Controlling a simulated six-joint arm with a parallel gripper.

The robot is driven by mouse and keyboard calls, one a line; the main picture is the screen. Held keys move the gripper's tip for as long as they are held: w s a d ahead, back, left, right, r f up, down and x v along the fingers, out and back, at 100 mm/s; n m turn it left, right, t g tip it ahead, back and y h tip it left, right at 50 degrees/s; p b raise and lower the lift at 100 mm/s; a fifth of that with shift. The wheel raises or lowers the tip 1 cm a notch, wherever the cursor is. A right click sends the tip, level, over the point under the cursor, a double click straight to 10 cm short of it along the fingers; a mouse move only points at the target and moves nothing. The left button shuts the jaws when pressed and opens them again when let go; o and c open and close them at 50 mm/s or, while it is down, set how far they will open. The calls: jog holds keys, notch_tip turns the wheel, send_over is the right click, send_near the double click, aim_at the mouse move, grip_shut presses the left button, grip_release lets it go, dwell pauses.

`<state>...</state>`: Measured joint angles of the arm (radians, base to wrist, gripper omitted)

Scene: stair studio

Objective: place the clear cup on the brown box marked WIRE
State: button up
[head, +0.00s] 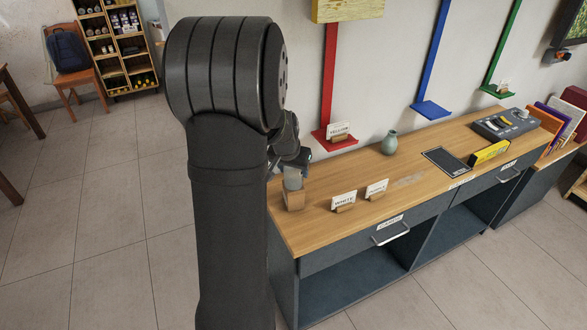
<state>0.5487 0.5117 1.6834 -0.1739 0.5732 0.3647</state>
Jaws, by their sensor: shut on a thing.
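My gripper (298,168) is at the left end of the wooden counter, partly hidden behind my own dark arm. It is shut on the clear cup (293,181), a small greyish see-through cup that looks upright. Directly below the cup is a small brown box (294,201) on the counter's left end. The cup's base appears at the box's top; I cannot tell whether they touch. No marking on the box can be read from here.
The wooden counter (330,220) holds cards reading WHITE (343,200) and PURPLE (376,188) right of the box. Farther along are a green vase (390,142), a dark tablet (446,160), a yellow box (489,153) and a grey control panel (505,124). A red shelf (334,142) juts from the wall.

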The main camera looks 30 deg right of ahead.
jog(key=shift+f, duration=0.15)
jog(key=o, duration=1)
jog(key=v, duration=1.2)
